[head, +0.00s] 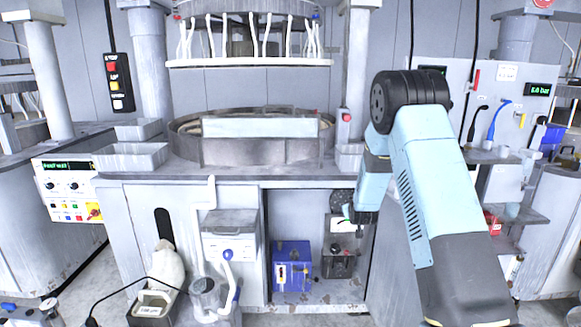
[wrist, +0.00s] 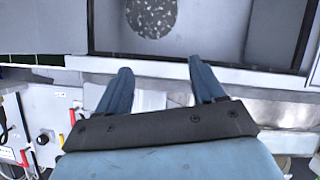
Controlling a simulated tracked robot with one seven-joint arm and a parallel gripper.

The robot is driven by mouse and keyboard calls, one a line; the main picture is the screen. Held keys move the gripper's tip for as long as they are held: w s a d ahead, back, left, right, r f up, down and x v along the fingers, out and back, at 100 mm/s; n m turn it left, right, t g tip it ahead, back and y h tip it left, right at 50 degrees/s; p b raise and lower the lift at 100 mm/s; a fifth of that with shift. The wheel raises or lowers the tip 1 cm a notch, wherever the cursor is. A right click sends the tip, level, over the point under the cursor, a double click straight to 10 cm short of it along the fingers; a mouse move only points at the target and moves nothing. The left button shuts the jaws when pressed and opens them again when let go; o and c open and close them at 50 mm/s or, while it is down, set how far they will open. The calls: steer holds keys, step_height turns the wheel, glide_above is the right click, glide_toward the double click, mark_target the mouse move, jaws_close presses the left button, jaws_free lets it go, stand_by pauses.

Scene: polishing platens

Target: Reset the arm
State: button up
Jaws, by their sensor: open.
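My arm (head: 425,170), light blue with dark joints, rises at the right in the head view, bends at a black joint and hangs down in front of the polishing machine. My gripper (wrist: 160,72) shows in the wrist view with two blue fingers spread apart and nothing between them. Beyond the fingertips is a dark-framed grey panel with a round speckled patch (wrist: 151,14). In the head view the gripper end is small, low beside the machine's open cabinet, and its fingers are hard to make out.
The polishing machine has a round platen basin (head: 185,140) with a pale block across its front. A blue box (head: 292,266) sits in the cabinet below. A control panel (head: 68,190) is at the left. A side bench with hanging cables (head: 490,125) stands at the right.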

steer(key=s+r+m+g+y, duration=0.1)
steer(key=s+r+g, duration=0.3)
steer(key=s+r, duration=1.95)
steer(key=s+r+g, duration=0.1)
steer(key=s+r, duration=0.1)
steer(key=s, duration=1.4)
steer(key=s+r+m+g, duration=0.1)
steer(key=s+r+g, duration=0.1)
steer(key=s, duration=1.4)
steer(key=shift+a+g, duration=0.3)
